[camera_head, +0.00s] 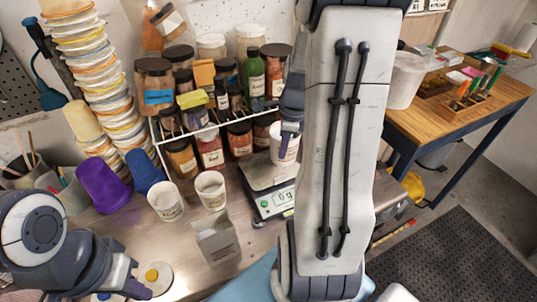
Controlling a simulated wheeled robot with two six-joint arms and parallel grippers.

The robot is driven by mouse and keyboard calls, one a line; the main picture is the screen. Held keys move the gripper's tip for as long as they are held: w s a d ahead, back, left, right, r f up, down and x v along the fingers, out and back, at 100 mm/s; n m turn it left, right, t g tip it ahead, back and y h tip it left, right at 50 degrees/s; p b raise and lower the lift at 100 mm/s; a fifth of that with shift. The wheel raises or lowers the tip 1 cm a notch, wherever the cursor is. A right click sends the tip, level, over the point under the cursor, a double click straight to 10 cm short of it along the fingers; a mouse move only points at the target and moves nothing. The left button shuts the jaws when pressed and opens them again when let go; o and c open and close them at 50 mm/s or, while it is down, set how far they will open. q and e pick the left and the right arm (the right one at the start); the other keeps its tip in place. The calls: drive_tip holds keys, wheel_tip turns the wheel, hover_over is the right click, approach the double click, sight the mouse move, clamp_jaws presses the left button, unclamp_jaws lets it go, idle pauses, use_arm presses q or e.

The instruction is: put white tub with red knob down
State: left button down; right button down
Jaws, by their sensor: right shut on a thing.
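A small white tub (284,150) with a label is held at the fingers of my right gripper (289,132), over the back of the digital scale (265,180). A red knob on it cannot be made out. My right gripper is shut on this tub, and my large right arm hides what lies to its right. The scale display shows 0 g, and I cannot tell whether the tub touches the scale. My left gripper (137,288) is low at the left, near a round lid with a yellow knob (152,275); its jaw opening is unclear.
Two white cups (165,201) stand left of the scale, with a small grey box (215,239) in front. Behind is a wire rack (215,126) crowded with jars. A tall stack of tubs (103,80) and a purple cup (102,185) stand left.

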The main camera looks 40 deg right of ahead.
drive_tip(key=w+f, duration=0.1)
drive_tip(key=f, duration=0.1)
drive_tip(key=w+f+p, duration=0.1)
drive_tip(key=w+f, duration=0.1)
drive_tip(key=w+a+f, duration=0.1)
drive_tip(key=f, duration=0.1)
drive_tip(key=shift+w+f, duration=0.1)
drive_tip(key=shift+w, duration=0.2)
drive_tip(key=shift+f, duration=0.35)
drive_tip(key=shift+f, duration=0.1)
drive_tip(key=c, duration=1)
unclamp_jaws()
wheel_tip(320, 180, up, 12)
drive_tip(key=s, duration=0.1)
drive_tip(key=shift+s+d, duration=0.25)
